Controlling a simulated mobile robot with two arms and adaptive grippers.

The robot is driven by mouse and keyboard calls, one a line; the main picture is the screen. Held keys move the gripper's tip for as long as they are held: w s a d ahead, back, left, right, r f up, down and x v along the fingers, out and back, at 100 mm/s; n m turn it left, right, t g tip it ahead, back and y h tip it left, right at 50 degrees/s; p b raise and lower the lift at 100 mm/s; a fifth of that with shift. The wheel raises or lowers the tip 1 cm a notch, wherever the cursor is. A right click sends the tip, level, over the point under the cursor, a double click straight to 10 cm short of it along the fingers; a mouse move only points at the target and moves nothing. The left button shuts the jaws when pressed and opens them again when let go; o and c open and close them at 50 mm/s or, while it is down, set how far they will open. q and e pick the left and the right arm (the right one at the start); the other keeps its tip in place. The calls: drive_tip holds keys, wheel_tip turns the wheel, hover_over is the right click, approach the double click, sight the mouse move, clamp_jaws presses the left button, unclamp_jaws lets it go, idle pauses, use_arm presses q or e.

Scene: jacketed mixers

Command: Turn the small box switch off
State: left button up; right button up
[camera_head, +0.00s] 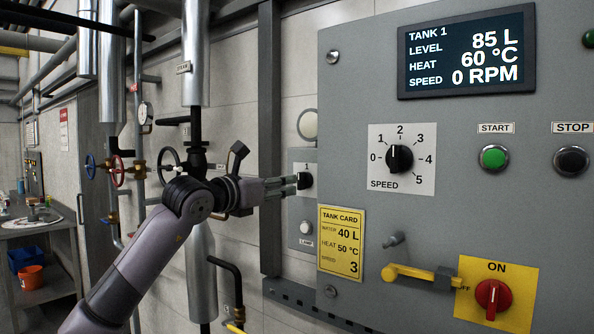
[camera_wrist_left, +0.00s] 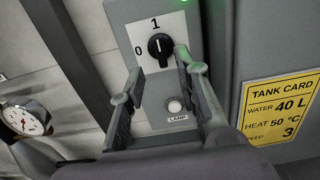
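The small box switch is a black knob (camera_wrist_left: 160,47) on a pale plate marked 0 and 1, on a narrow grey box (camera_wrist_left: 125,12). Its white line points up towards 1. The knob also shows in the head view (camera_head: 305,181), partly behind my fingers. My left gripper (camera_wrist_left: 158,70) is open, its fingers apart at either side just below the knob; I cannot tell whether they touch it. In the head view my left gripper (camera_head: 294,186) reaches the knob from the left. A small pale button labelled LAMP (camera_wrist_left: 175,105) sits below the knob. My right gripper is not in view.
The large grey panel (camera_head: 460,215) stands right of the box, with a speed dial (camera_head: 400,158), a yellow tank card (camera_head: 341,243) and a red ON/OFF switch (camera_head: 492,296). Pipes and a red valve wheel (camera_head: 118,171) are at left. A gauge (camera_wrist_left: 32,119) shows in the wrist view.

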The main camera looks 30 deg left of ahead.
sight(299, 181)
use_arm(q)
drive_tip(key=w, duration=0.2)
drive_tip(key=w+p, duration=0.1)
drive_tip(key=w, duration=0.1)
drive_tip(key=w+p, duration=0.1)
drive_tip(key=w, duration=0.1)
drive_tip(key=shift+d+r, duration=0.15)
drive_tip(key=shift+d, duration=0.15)
drive_tip(key=shift+w+p, duration=0.35)
clamp_jaws()
